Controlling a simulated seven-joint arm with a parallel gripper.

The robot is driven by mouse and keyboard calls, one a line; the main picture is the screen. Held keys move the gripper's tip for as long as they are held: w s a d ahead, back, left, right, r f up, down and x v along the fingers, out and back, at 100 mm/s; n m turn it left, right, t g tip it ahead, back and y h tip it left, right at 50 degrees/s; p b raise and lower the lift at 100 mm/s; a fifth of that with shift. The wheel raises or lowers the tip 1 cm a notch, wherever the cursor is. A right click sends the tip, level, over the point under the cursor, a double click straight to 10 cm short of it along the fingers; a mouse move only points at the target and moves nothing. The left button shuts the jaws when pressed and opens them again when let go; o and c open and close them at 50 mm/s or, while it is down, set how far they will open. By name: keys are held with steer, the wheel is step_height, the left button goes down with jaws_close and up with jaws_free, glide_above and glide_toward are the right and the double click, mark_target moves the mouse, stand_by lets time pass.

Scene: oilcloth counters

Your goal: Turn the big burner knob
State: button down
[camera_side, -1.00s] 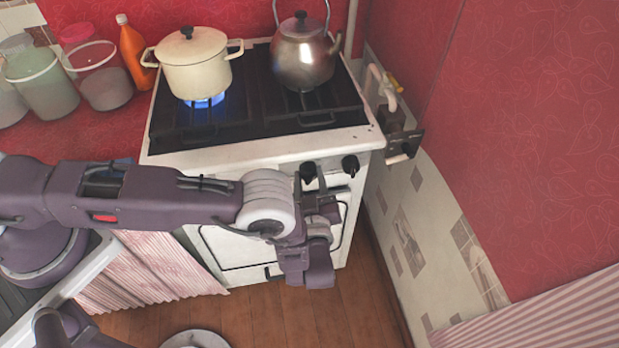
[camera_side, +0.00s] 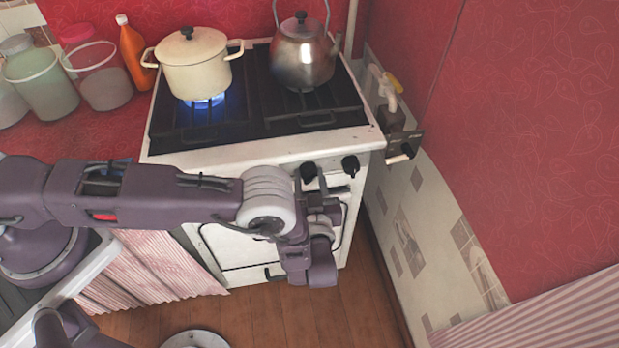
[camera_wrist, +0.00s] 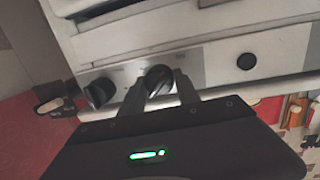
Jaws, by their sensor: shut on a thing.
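The stove's white front panel carries dark round burner knobs. In the wrist view my gripper (camera_wrist: 164,84) has its two fingers closed on either side of the middle knob (camera_wrist: 158,77), touching it. Another knob (camera_wrist: 100,92) sits to its left and one more (camera_wrist: 246,61) farther right. In the side view two knobs show at the panel's right end, one (camera_side: 308,172) just above my wrist and one (camera_side: 350,164) at the corner. My arm hides the panel's left part, and the fingertips are hard to make out there.
A cream pot (camera_side: 193,67) stands over a lit blue flame (camera_side: 203,101). A metal kettle (camera_side: 303,58) stands on the right back of the hob. Jars and an orange bottle (camera_side: 137,54) stand on the left counter.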

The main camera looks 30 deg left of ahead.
steer(key=c, duration=1.2)
jaws_free()
steer(key=shift+o, duration=0.2)
steer(key=v, duration=0.7)
steer(key=shift+s+d, duration=0.1)
